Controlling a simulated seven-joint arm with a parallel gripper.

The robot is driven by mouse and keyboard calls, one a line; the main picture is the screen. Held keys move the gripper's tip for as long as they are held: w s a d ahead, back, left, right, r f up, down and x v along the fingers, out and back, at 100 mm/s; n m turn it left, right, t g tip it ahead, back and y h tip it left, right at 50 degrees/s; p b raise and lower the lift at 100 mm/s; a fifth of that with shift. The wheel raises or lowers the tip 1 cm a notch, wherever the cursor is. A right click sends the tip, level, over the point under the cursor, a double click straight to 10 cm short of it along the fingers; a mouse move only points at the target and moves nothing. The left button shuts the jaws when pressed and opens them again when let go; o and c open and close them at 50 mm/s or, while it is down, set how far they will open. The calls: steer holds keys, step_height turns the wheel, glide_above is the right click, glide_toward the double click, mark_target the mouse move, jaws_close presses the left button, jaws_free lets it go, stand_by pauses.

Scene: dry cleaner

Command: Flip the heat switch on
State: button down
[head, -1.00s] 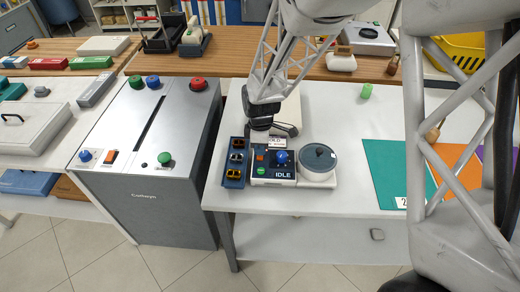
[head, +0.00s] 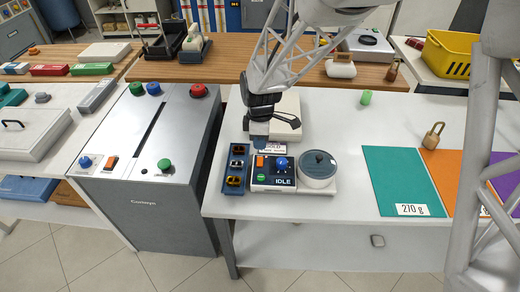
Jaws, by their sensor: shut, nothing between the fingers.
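A small dark control panel (head: 274,175) sits on the white table, with a sign reading COLD (head: 272,147) at its back and a display reading IDLE (head: 282,182). It carries an orange rocker switch (head: 260,162), a blue knob (head: 281,163) and a green button (head: 261,178). The orange rocker seems to be the heat switch; I cannot read its label or tell its position. My gripper (head: 259,142) is shut and empty, pointing down just behind the orange rocker. It partly covers the sign, and I see no contact with the rocker.
A round grey-lidded pot (head: 318,165) stands right of the panel, and a blue tray (head: 236,168) with small parts stands left. A grey machine (head: 145,185) further left has another orange rocker (head: 111,163). Coloured mats (head: 398,178) and a padlock (head: 433,137) lie at right.

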step_height(320, 180, up, 7)
steer(key=shift+s+r, duration=0.15)
steer(key=shift+s, duration=0.3)
steer(key=s+d+r+m+t, duration=0.2)
steer(key=s+d+r+m, duration=0.65)
steer(key=d, duration=0.35)
steer(key=s+d+r+m+t, duration=0.2)
steer(key=s+d+m, duration=0.7)
steer(key=s, duration=0.5)
steer(key=shift+s+d+r+m, duration=0.35)
steer(key=shift+d+r, duration=0.35)
steer(key=shift+w, duration=0.1)
stand_by(2.2)
